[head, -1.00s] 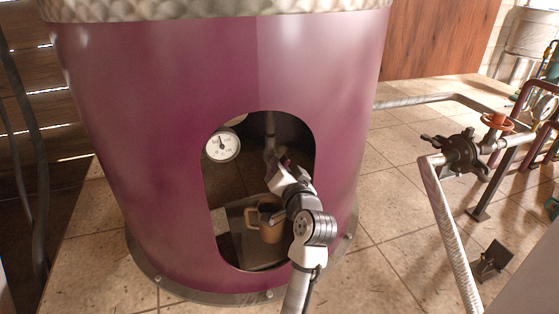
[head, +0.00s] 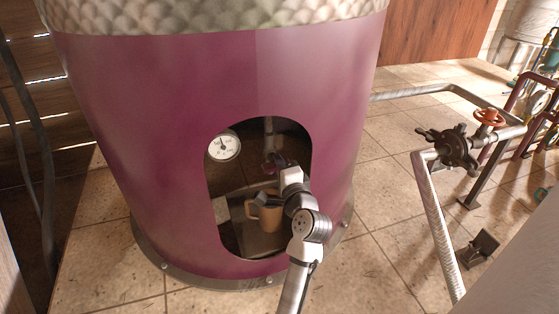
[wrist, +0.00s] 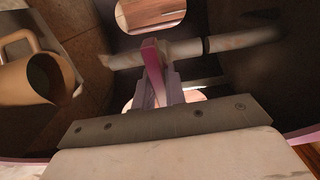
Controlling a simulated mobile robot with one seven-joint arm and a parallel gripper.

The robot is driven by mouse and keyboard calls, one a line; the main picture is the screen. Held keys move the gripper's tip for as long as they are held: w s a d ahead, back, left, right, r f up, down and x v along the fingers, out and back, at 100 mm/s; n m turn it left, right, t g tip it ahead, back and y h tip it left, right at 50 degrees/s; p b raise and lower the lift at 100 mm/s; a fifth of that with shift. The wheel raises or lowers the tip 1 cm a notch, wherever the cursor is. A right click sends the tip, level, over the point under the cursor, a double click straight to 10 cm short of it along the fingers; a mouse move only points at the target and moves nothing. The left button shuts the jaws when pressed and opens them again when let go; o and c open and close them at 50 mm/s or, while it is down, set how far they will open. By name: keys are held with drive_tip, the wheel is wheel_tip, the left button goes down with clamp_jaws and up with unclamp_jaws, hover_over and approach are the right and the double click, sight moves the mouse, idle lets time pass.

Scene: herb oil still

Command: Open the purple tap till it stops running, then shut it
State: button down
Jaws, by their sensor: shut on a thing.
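The purple tap (head: 276,161) sits on a pipe inside the arched opening of the large purple still (head: 130,130). In the wrist view its flat purple handle (wrist: 152,62) stands out from a pale horizontal pipe (wrist: 185,49). My gripper (head: 287,172) reaches in through the opening and is shut on the handle; the fingers hide its lower part in the wrist view. A tan mug (head: 268,215) stands below, partly hidden by my arm. The wrist view shows the mug (wrist: 22,82) at the left, dark inside. I cannot make out a stream.
A round white gauge (head: 223,145) is at the opening's upper left. The opening's edge lies close around my arm. A dark valve (head: 455,148) and an orange-red handwheel (head: 489,117) are on pipes at the right. Tiled floor (head: 385,220) lies clear between.

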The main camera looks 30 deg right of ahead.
drive_tip(key=shift+m, duration=0.4)
drive_tip(key=c, duration=1.5)
unclamp_jaws()
drive_tip(key=shift+o, duration=0.2)
drive_tip(key=b+v, duration=0.4)
drive_tip(key=v, duration=0.9)
drive_tip(key=shift+s, duration=0.4)
drive_tip(key=shift+a+f, duration=0.1)
